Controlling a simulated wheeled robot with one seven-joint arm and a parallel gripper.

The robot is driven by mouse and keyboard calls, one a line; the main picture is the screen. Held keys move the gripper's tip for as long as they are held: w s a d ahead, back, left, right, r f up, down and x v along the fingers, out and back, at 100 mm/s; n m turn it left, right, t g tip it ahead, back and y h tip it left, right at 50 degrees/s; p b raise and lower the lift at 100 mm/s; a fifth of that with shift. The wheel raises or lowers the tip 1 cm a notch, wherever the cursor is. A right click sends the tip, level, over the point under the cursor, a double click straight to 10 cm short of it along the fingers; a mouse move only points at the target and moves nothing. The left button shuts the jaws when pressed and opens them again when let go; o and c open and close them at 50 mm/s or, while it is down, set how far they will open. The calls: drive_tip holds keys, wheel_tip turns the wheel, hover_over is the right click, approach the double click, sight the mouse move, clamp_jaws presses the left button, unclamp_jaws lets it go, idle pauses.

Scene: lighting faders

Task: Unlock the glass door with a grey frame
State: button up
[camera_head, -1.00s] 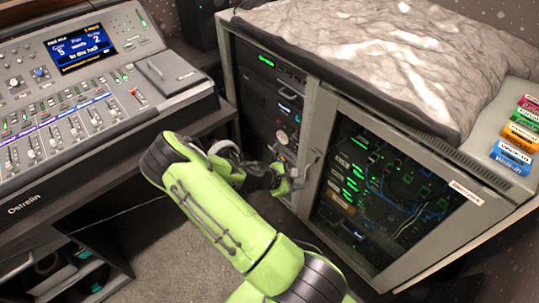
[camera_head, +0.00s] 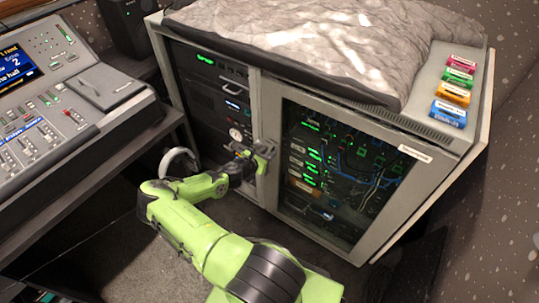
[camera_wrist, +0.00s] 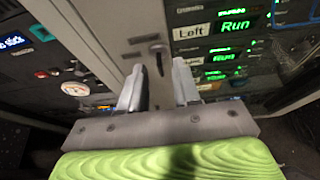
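The glass door (camera_head: 345,172) with a grey frame is shut on the right half of the rack cabinet, with green-lit gear behind the glass. In the wrist view its grey frame (camera_wrist: 128,45) runs up the middle. A small metal lock fitting (camera_wrist: 158,46) with a dark narrow part below it sits on that frame. My gripper (camera_head: 263,152) is at the left upright of the door. In the wrist view my gripper (camera_wrist: 159,72) is open, its two fingers apart on either side of the line below the lock. Nothing shows between the fingers, and I cannot tell whether they touch the frame.
Another bay (camera_head: 210,95) with a round gauge is left of the door. A grey quilted cover (camera_head: 300,45) and several coloured labelled blocks (camera_head: 452,92) lie on top of the cabinet. A mixing desk (camera_head: 75,105) stands at left. Carpeted floor (camera_head: 115,240) is open in front.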

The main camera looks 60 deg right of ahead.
drive_tip(key=shift+x, duration=0.95)
drive_tip(key=shift+c, duration=0.2)
clamp_jaws()
